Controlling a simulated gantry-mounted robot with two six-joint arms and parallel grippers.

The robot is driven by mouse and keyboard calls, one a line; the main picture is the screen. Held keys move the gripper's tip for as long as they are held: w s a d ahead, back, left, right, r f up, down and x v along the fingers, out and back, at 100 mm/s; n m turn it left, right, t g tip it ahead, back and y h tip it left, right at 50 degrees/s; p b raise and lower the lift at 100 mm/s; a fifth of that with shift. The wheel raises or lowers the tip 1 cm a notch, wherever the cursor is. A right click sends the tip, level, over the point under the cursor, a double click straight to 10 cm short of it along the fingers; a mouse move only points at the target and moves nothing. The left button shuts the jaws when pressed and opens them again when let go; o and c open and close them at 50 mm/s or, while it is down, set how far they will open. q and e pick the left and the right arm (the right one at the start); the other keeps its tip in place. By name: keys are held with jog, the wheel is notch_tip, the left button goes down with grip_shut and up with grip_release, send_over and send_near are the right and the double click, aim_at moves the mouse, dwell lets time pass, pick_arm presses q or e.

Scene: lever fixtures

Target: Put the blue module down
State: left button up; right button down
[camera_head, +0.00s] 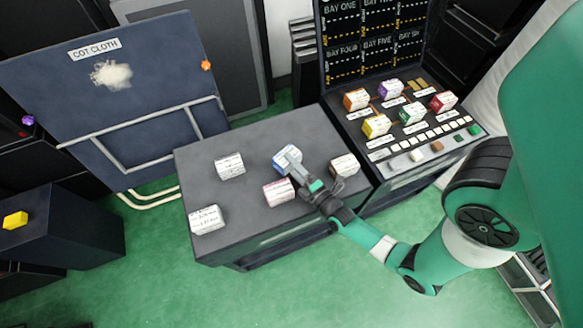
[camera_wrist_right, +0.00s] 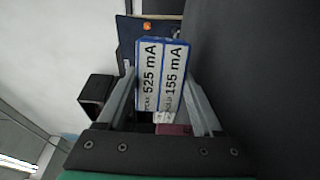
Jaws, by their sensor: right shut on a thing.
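The blue module (camera_head: 284,156) has a white label top and blue sides, and is over the far middle of the dark table (camera_head: 240,240). My right gripper (camera_head: 295,166) reaches in from the right and is shut on it. In the right wrist view the blue module (camera_wrist_right: 162,75) sits between the two fingers, its labels reading "525 mA" and "155 mA". I cannot tell whether its underside touches the table. My left gripper is not in view.
A pink module (camera_head: 279,191) stands close in front of the blue one. White-topped modules stand at left (camera_head: 229,166), front left (camera_head: 207,219) and right (camera_head: 344,165). A console (camera_head: 420,125) with several coloured modules adjoins on the right. Bare table lies between the left modules.

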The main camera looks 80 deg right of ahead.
jog(key=shift+w+f, duration=0.15)
jog(key=shift+f+b, duration=0.35)
jog(key=shift+b, duration=0.1)
jog(key=shift+c, duration=0.2)
grip_release()
